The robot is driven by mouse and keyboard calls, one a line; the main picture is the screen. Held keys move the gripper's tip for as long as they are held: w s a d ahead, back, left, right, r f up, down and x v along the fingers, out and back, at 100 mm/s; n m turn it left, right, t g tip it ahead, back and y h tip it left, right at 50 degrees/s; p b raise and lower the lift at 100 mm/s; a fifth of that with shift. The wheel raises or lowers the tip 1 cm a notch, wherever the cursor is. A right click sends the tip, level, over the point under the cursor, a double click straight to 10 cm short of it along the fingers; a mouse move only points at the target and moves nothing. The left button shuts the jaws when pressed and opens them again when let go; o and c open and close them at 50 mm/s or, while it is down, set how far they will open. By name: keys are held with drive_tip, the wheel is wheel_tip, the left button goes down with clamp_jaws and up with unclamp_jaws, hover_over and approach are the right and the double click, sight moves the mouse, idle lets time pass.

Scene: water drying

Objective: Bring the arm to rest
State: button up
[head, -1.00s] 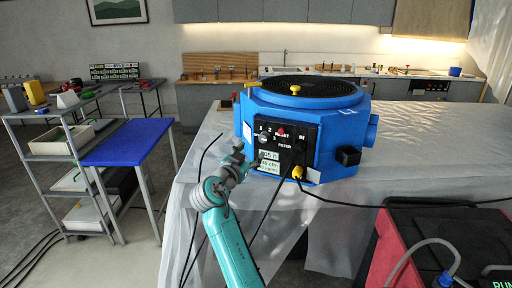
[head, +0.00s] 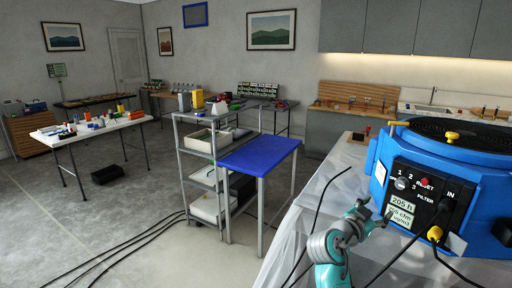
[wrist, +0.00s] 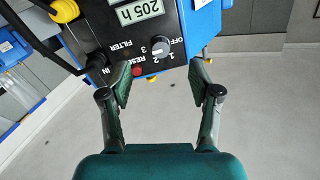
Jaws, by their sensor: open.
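My arm is teal and grey, and its gripper (head: 386,216) is at the lower right of the head view, in front of the control panel of a blue machine (head: 470,165). In the wrist view my gripper (wrist: 160,88) has its two dark fingers spread apart, with nothing between them. The black control panel (head: 420,195) carries a selector knob, a red reset button and a display reading 205 h. In the wrist view the selector knob (wrist: 160,47) appears just beyond the fingertips. I cannot tell whether a finger touches the panel.
The machine stands on a table under a pale plastic sheet (head: 290,235). A yellow plug (head: 434,234) and black cables hang at the panel. A shelf cart (head: 182,180) and a blue-topped table (head: 258,152) stand to the left. Cables cross the floor; open floor (head: 120,215) lies left.

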drive_tip(key=s+a+f+n+t+y, duration=0.1)
drive_tip(key=s+a+f+n+y, duration=0.15)
drive_tip(key=f, duration=0.45)
drive_tip(key=s+a+f+n+t+y, duration=0.1)
drive_tip(key=s+a+f+n, duration=0.15)
drive_tip(key=f, duration=0.35)
drive_tip(key=s+a+f+n+t+y, duration=0.1)
drive_tip(key=s+f+n+y, duration=0.1)
drive_tip(key=s+f, duration=0.35)
drive_tip(key=s+a+f+n+t+y, duration=0.1)
drive_tip(key=s+a+f+n+y, duration=0.5)
drive_tip(key=s+f, duration=0.65)
drive_tip(key=s+a+y, duration=0.1)
drive_tip(key=s+a, duration=0.2)
drive_tip(key=s, duration=0.6)
drive_tip(key=s+a+y, duration=0.1)
drive_tip(key=s+a, duration=0.2)
drive_tip(key=s, duration=0.6)
drive_tip(key=s+r, duration=0.4)
drive_tip(key=s, duration=0.3)
drive_tip(key=s+a+r+y, duration=0.1)
drive_tip(key=s+r, duration=0.4)
drive_tip(key=s, duration=0.3)
drive_tip(key=shift+r+n+t, duration=0.3)
drive_tip(key=shift+n+t, duration=0.1)
